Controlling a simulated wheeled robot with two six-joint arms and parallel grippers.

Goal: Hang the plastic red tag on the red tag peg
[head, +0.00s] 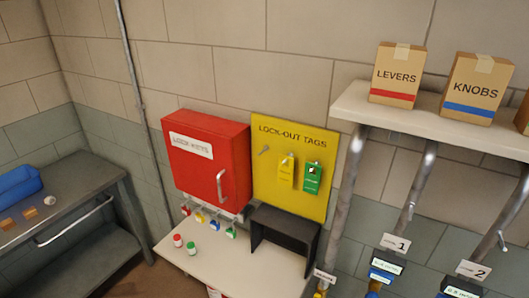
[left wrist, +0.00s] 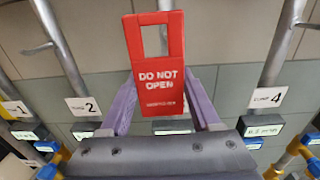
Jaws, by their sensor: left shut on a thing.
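The red tag (left wrist: 157,88) reads "DO NOT OPEN" and has a rectangular opening in its upper part. It is upright in the left wrist view, between the purple fingers of my left gripper (left wrist: 160,76), which is shut on it. The yellow lock-out tags board (head: 290,137) hangs on the wall in the head view. A bare peg (head: 264,150) sticks out at its left; its colour marking is too small to tell. A yellow tag (head: 285,172) and a green tag (head: 313,178) hang on the board to its right. Neither gripper shows in the head view.
A red lock-keys cabinet (head: 208,160) is left of the board. A dark open stand (head: 284,235) is on the pale table (head: 215,265) below. A shelf (head: 440,118) with boxes juts out at the right. Pipes and numbered pump signs surround the tag in the wrist view.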

